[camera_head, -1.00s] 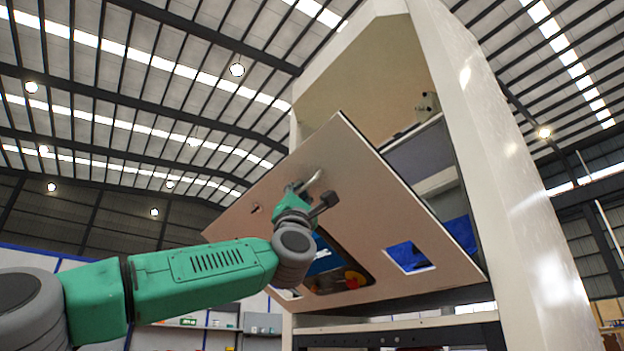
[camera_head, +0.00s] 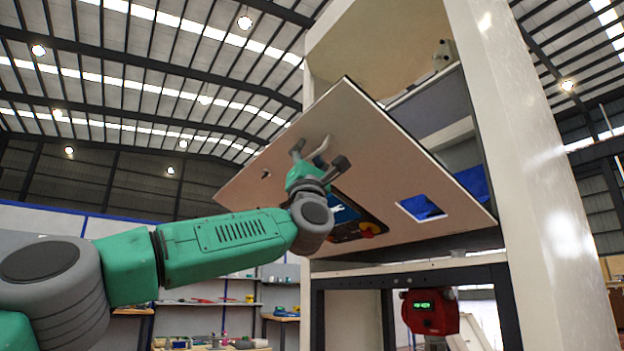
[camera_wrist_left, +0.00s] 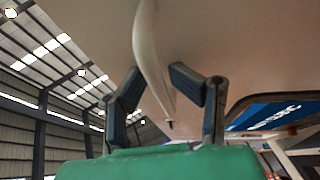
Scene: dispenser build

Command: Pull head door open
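The head door (camera_head: 390,165) is a pale flat panel hinged on the tall white dispenser frame (camera_head: 535,190). It stands partly open, tilted outward, with the cabinet interior showing behind it. Its curved metal handle (camera_head: 321,152) is on the door's outer face; in the left wrist view the handle (camera_wrist_left: 150,50) runs down between my fingers. My left gripper (camera_head: 316,168) is at the handle. In the wrist view its two fingers (camera_wrist_left: 168,100) are spread, one on each side of the handle, with visible gaps. Whether either finger touches it is unclear. My right gripper is not in view.
The door has a square cut-out (camera_head: 422,208) and a dark control panel with a red button (camera_head: 370,228). A red device with green lights (camera_head: 430,311) sits below in the frame. Shelves and a cluttered bench (camera_head: 205,347) stand behind at lower left.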

